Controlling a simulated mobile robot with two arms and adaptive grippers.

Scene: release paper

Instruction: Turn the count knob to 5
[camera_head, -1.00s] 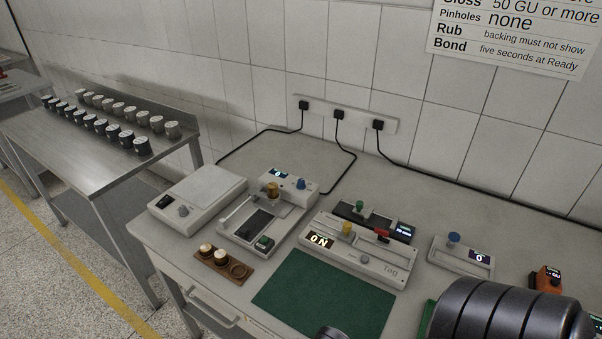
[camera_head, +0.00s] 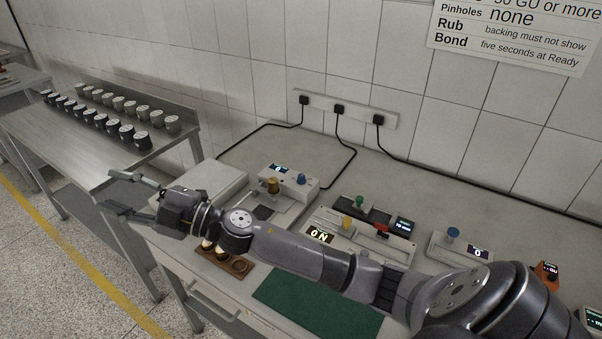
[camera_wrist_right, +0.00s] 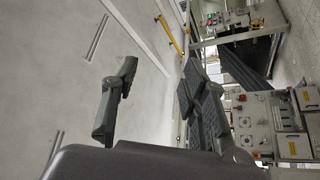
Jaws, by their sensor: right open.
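Knobs show on several bench devices, and no label reading "count" is legible. The back-left device (camera_head: 306,193) has a lit display reading 0, an amber knob (camera_head: 273,186) and a blue knob (camera_head: 301,179). Another device (camera_head: 446,247), at right, has a blue knob (camera_head: 453,233) and a display reading 0. My right gripper (camera_head: 115,193) is open and empty, left of these devices and beyond the bench's left edge. Its spread fingers also show in the right wrist view (camera_wrist_right: 157,85), with nothing between them. My left gripper is not in view.
A green mat (camera_head: 300,298) lies in front. A steel side table (camera_head: 75,142) holds rows of small pots.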

